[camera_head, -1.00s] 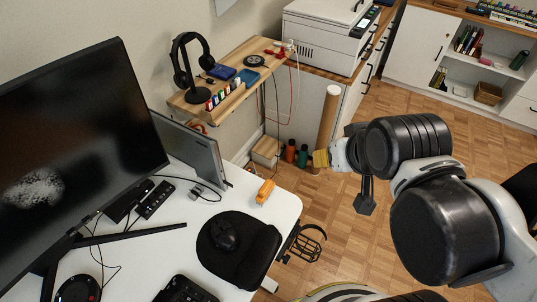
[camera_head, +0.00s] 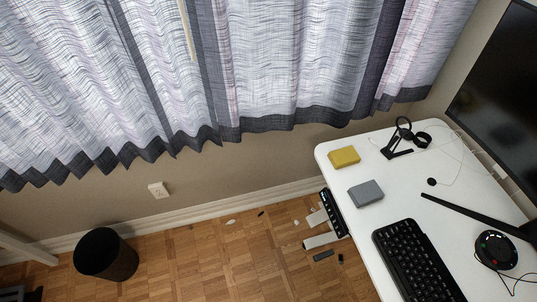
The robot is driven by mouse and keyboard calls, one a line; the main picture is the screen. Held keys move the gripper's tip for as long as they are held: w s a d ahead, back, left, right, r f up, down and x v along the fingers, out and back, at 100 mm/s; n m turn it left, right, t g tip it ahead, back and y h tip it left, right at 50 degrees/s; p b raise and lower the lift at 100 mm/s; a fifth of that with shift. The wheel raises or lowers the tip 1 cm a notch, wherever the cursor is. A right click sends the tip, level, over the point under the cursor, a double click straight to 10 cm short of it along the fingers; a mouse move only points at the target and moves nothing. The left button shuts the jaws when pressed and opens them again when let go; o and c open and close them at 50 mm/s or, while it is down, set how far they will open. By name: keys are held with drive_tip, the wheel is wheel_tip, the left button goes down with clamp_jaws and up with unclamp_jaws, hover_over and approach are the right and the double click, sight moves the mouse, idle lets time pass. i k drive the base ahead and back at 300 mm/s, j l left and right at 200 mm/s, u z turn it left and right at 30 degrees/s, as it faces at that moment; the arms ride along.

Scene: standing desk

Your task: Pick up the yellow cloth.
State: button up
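A yellow folded cloth (camera_head: 343,157) lies flat on the white desk (camera_head: 400,181), near its far left corner. It looks like a small thick rectangle. A grey folded piece (camera_head: 366,193) of similar size lies just in front of it, a small gap apart. My gripper and arm are not in view now, so whether the gripper holds anything is hidden.
A headset on a small stand (camera_head: 398,139), a keyboard (camera_head: 416,262), a round black device (camera_head: 496,250) and a monitor (camera_head: 505,95) occupy the desk. Curtains (camera_head: 250,65) hang behind. A black bin (camera_head: 105,255) stands on the floor at left. Floor left of the desk is mostly clear.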

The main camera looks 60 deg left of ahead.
sight(341, 158)
drive_tip(key=u, duration=1.7)
drive_tip(key=z, duration=1.3)
drive_tip(key=u, duration=1.3)
drive_tip(key=i+j+u, duration=0.15)
drive_tip(key=i+u, duration=0.65)
